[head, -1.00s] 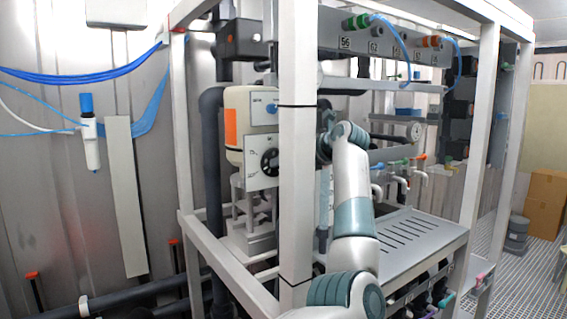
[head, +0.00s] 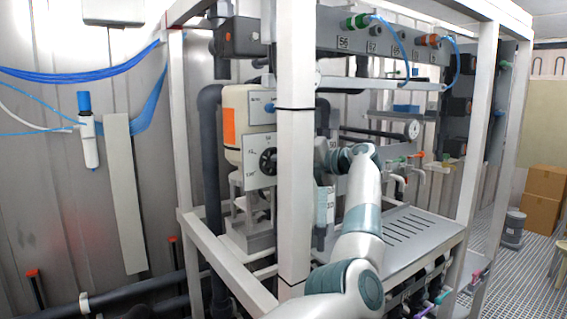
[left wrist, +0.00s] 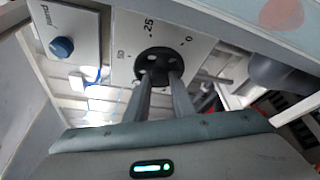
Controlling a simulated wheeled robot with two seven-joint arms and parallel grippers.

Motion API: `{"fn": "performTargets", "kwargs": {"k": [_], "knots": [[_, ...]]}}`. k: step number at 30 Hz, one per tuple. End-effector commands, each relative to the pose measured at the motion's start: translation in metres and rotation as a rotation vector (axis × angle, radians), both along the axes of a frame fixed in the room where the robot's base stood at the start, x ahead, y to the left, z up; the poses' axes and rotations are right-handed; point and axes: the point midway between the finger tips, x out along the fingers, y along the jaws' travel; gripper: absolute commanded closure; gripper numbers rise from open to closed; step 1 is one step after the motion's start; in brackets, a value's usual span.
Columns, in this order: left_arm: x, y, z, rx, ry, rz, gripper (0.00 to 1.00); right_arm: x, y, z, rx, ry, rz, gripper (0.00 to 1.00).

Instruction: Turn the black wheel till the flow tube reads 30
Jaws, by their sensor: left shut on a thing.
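The black wheel (head: 268,161) sits on a white dial panel on the front of a cream and orange unit, left of the frame's front post. In the left wrist view the wheel (left wrist: 154,62) shows close up, with scale marks around it, one reading 25 and one 0. My left gripper (left wrist: 161,78) has both fingers at the wheel and is shut on it. In the head view the post hides its fingertips. A pale strip with a small mark (head: 328,205) stands right of the post; I cannot tell if it is the flow tube, and no reading is legible. My right gripper is not in view.
The white post (head: 296,200) stands between my head and the fingers. A blue knob (left wrist: 62,46) is on a panel next to the wheel. A slotted grey shelf (head: 440,232) lies under my arm. Small coloured valves (head: 420,157) are to the right.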

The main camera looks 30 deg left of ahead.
Motion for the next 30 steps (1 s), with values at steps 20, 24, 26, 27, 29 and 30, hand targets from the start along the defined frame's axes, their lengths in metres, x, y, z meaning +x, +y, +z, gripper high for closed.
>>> {"fn": "performTargets", "kwargs": {"k": [20, 24, 26, 27, 29, 30], "knots": [[0.0009, -0.0004, 0.0008, 0.055, 0.122, -0.002, 1.00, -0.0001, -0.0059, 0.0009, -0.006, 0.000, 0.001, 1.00], [0.0008, -0.0004, 0.0007, 0.054, 0.122, -0.002, 0.68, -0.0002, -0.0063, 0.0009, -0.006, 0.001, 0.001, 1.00], [0.0007, -0.0004, 0.0005, 0.054, 0.122, -0.002, 0.59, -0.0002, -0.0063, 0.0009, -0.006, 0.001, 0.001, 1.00], [0.0007, -0.0004, 0.0003, 0.054, 0.122, -0.001, 0.59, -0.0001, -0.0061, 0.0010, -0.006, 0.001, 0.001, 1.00], [0.0007, -0.0003, 0.0000, 0.053, 0.122, -0.001, 0.59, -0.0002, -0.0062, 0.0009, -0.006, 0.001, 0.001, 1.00], [0.0006, -0.0003, -0.0001, 0.053, 0.122, -0.001, 0.59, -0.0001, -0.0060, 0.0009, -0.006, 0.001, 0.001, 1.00]]}}
